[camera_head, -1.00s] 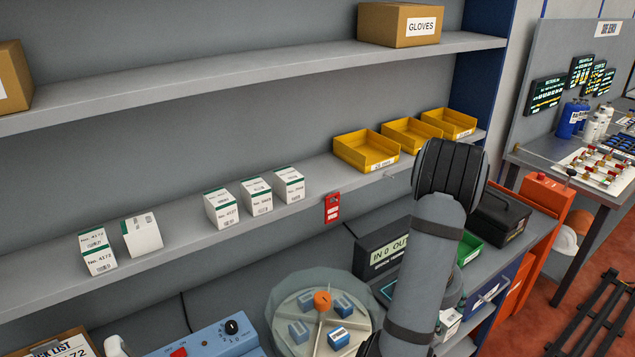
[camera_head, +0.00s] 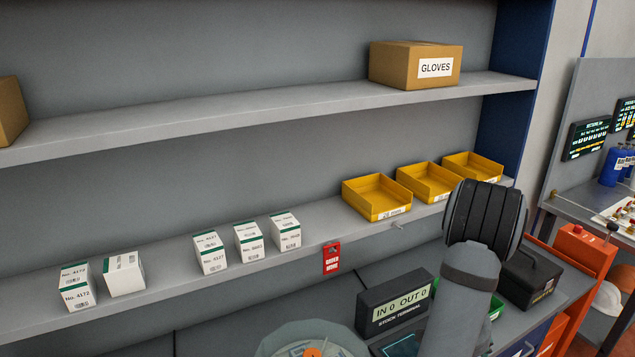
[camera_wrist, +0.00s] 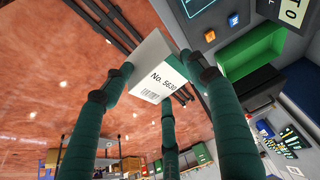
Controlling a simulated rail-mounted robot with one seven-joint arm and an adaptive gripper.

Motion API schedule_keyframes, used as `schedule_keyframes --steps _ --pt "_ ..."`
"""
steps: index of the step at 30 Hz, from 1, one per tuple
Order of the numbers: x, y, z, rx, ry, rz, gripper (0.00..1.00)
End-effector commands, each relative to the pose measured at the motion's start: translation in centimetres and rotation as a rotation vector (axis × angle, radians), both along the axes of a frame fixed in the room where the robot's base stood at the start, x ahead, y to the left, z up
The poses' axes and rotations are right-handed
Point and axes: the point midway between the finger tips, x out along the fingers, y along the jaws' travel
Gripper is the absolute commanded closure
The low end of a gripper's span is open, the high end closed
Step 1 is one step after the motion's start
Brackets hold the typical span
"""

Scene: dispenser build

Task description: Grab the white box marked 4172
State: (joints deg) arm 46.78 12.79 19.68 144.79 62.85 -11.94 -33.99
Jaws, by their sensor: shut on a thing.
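The white box marked 4172 (camera_head: 77,288) stands at the left end of the lower shelf, green band on top, with nothing touching it from my arm. My gripper (camera_wrist: 160,80) shows only in the wrist view, its dark green fingers shut on another white box (camera_wrist: 152,66). That held box has a green band and a label that appears to read No. 5630. It is tilted in the picture, above the reddish floor. In the head view my arm is at the lower right, and its gripper end is hidden.
Several more white boxes, including one marked 4127 (camera_head: 209,253), stand further right. Yellow bins (camera_head: 377,198) follow, with a red tag (camera_head: 331,259) on the shelf edge. A stock terminal (camera_head: 394,303) sits below.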

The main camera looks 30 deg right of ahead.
Motion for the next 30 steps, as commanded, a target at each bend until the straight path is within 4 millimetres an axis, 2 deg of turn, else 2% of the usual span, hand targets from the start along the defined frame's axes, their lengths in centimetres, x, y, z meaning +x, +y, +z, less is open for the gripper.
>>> schedule_keyframes --steps 4,16,26,30 --pt "1.0 1.6 0.7 -0.002 0.001 0.067 1.0" --pt "2.5 4.0 1.6 -0.002 0.002 0.167 1.0" --pt "7.3 11.6 4.5 -0.006 0.001 0.486 1.0" --pt "9.8 15.4 6.0 -0.007 0.001 0.651 1.0"
